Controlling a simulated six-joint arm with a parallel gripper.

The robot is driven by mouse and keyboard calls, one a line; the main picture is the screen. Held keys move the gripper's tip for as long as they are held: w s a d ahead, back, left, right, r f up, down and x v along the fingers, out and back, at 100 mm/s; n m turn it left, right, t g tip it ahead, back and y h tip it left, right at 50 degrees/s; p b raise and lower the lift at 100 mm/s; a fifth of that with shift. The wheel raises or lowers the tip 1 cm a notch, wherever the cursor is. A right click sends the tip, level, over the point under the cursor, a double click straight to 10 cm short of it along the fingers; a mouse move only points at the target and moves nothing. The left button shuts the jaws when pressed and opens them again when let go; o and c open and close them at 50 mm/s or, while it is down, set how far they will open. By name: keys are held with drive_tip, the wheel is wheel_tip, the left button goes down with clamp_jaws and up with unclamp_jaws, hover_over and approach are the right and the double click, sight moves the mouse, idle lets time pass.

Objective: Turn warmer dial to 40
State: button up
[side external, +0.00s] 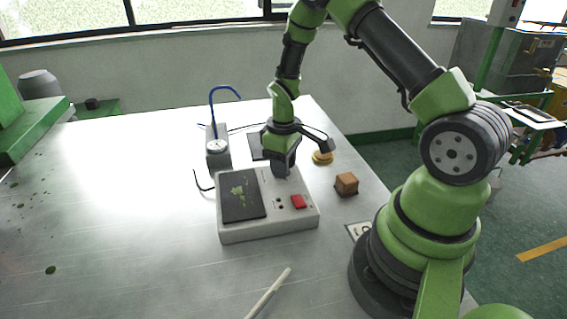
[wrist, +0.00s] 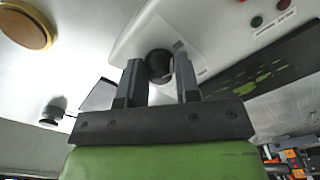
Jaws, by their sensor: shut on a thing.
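The warmer (side external: 262,226) is a pale box with a dark, green-stained plate (side external: 243,203) on its left and a red switch (side external: 298,202) at its front right. It also shows in the wrist view (wrist: 205,28). Its round black dial (wrist: 158,64) sits between my two fingers in the wrist view. My gripper (side external: 282,168) points down at the back right of the warmer's top and is shut on the dial. In the side view my gripper hides the dial, and I cannot read its setting.
A gauge unit (side external: 217,148) with a blue hose stands behind the warmer. A brown block (side external: 346,184) and a round yellow piece (side external: 323,158) lie to its right. A pale stick (side external: 268,292) lies in front. The table's left side is mostly clear.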

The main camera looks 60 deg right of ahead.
drive_tip(key=m, duration=0.4)
drive_tip(key=shift+m, duration=2.3)
drive_tip(key=o, duration=0.9)
drive_tip(key=shift+r, duration=0.1)
wheel_tip(320, 180, up, 9)
drive_tip(key=shift+r, duration=0.4)
